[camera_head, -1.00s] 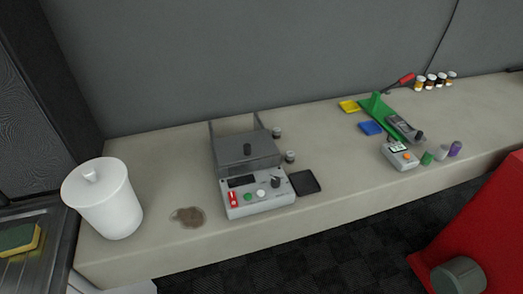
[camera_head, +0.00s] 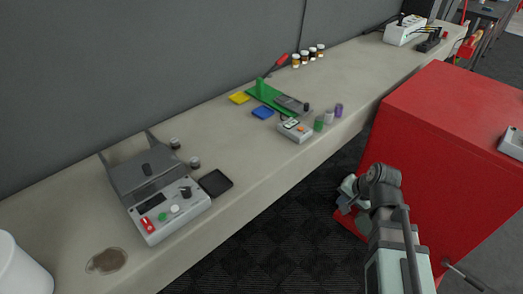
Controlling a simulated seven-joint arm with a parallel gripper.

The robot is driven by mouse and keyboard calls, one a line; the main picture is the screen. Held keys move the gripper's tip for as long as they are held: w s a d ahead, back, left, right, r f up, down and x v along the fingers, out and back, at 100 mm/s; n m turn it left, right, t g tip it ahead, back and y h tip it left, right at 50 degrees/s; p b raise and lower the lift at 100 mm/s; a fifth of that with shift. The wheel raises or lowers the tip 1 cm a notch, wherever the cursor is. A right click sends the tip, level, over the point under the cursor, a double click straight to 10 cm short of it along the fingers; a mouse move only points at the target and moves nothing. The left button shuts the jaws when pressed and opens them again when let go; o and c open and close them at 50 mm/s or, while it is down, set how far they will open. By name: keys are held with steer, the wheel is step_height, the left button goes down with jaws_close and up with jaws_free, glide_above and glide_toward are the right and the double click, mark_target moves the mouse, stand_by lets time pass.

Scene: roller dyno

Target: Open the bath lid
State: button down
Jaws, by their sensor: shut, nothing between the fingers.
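The bath is the box-shaped unit at the left of the bench, with a light grey control panel (camera_head: 170,212) in front. Its dark grey lid (camera_head: 140,178) lies shut across the top, with a black knob (camera_head: 147,169) standing on it. Two thin uprights rise behind the lid. Part of my arm shows at the lower right, in front of the red cabinet and well away from the bath. I cannot make out its gripper fingers.
A black tray (camera_head: 215,183) and two small jars (camera_head: 195,163) stand right of the bath. A brown stain (camera_head: 106,261) and a white canister (camera_head: 18,270) are at the left. A green stand (camera_head: 270,98) is farther along the bench. A red cabinet (camera_head: 450,130) stands across the dark floor.

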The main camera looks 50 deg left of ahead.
steer(key=s+a+r+y, duration=0.1)
steer(key=s+a+r, duration=0.55)
steer(key=a, duration=0.25)
steer(key=n+g+y, duration=0.3)
steer(key=g, duration=0.2)
glide_toward(151, 172)
steer(key=w+d+r, duration=0.3)
steer(key=d, duration=0.3)
steer(key=x, duration=1)
steer(key=shift+f, duration=0.2)
steer(key=shift+s+a+r, duration=0.1)
steer(key=shift+s+a, duration=0.15)
steer(key=shift+a, duration=0.25)
steer(key=shift+s+a, duration=0.25)
steer(key=shift+a, duration=0.25)
steer(key=shift+s+a, duration=0.35)
steer(key=shift+a, duration=0.3)
